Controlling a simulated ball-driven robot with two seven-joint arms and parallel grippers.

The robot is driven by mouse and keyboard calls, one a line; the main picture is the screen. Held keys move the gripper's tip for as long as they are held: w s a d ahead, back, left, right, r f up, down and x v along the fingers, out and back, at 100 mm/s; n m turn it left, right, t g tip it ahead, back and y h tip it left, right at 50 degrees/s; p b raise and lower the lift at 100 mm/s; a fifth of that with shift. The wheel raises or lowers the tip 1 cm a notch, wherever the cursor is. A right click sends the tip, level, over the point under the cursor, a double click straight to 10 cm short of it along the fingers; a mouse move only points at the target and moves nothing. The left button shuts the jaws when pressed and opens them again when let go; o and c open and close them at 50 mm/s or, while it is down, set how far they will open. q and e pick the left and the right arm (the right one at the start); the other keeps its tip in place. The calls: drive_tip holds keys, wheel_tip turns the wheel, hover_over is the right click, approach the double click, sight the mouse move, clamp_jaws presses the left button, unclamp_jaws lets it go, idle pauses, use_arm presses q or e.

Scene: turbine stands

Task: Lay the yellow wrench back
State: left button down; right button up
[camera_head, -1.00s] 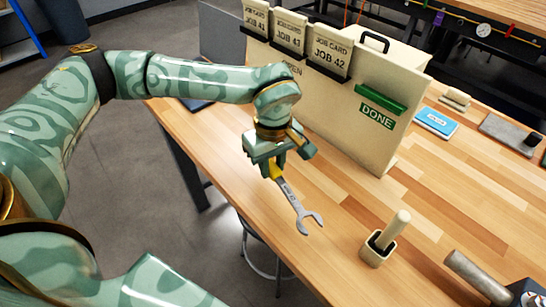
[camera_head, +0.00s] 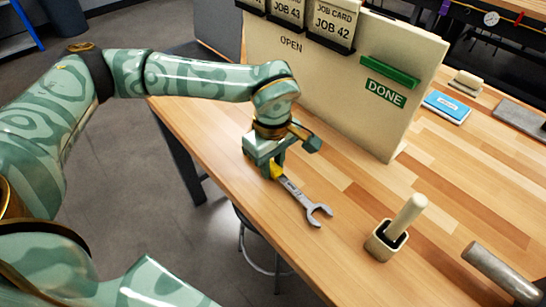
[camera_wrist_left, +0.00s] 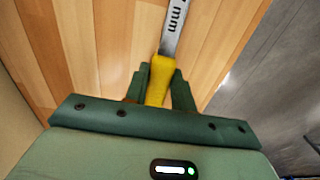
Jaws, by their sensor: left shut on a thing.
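The wrench (camera_head: 306,204) has a grey steel shaft, an open-ended jaw and a yellow grip. My left gripper (camera_head: 274,168) is shut on the yellow grip, low over the wooden bench (camera_head: 350,200) near its left edge. The steel end points toward the lower right. In the left wrist view the yellow grip (camera_wrist_left: 159,78) sits between the two dark green fingers, with the steel shaft running up out of the frame. I cannot tell whether the wrench touches the bench. My right gripper does not show.
A cream board (camera_head: 350,90) with job cards (camera_head: 334,22) and a green DONE strip (camera_head: 390,72) stands behind the gripper. A small cup with a wooden handle (camera_head: 386,244) is right of the wrench. A metal cylinder (camera_head: 502,272) lies farther right. A blue card (camera_head: 447,107) lies behind.

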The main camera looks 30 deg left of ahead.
sight(272, 166)
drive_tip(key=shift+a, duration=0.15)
use_arm(q)
drive_tip(key=shift+f, duration=0.2)
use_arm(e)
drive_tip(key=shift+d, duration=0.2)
use_arm(q)
drive_tip(key=c, duration=0.9)
unclamp_jaws()
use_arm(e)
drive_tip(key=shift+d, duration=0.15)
use_arm(q)
wheel_tip(272, 166, up, 7)
drive_tip(key=p, duration=0.6)
drive_tip(key=shift+r, duration=0.1)
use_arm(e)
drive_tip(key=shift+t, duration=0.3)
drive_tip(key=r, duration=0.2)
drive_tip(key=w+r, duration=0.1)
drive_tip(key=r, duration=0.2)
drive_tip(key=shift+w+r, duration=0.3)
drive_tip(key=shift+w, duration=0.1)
use_arm(q)
drive_tip(key=shift+s+f, duration=0.1)
drive_tip(key=shift+f, duration=0.1)
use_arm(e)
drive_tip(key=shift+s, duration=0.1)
